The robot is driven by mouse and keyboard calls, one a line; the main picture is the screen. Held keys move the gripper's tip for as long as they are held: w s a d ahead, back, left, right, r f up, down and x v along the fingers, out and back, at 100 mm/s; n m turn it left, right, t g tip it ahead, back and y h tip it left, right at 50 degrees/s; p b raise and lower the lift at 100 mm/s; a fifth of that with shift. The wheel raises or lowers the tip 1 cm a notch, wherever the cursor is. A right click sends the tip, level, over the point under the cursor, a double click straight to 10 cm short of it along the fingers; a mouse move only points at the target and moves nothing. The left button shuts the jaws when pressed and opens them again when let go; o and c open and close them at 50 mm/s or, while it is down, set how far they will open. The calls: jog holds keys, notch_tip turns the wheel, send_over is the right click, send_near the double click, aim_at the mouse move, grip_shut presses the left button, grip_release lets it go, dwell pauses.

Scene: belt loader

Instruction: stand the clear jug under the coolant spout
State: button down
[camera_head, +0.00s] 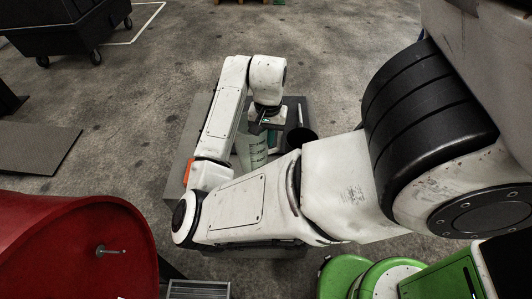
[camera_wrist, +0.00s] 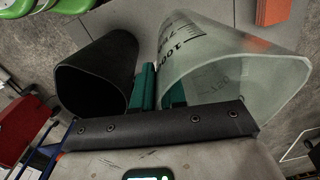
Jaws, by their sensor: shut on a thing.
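The clear jug (camera_head: 247,148) is a translucent, pale green vessel with dark scale marks. It is partly hidden by my arm in the head view. In the wrist view the jug (camera_wrist: 235,75) has its wide mouth toward the camera. My gripper (camera_wrist: 158,88) has green fingers shut on the jug's near wall, one finger outside and one showing through the wall. The gripper (camera_head: 268,132) is above the grey surface in the head view. Whether the jug touches that surface is hidden. I cannot make out the coolant spout in either view.
A black open cup (camera_head: 300,137) stands close right of the jug; it also shows in the wrist view (camera_wrist: 100,75). An orange block (camera_head: 188,171) is at the left edge of the grey surface (camera_head: 190,130). A red drum (camera_head: 75,245) is at lower left.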

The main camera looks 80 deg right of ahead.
aim_at(267, 152)
jog(key=shift+f, duration=3.3)
jog(key=c, duration=1.2)
grip_release()
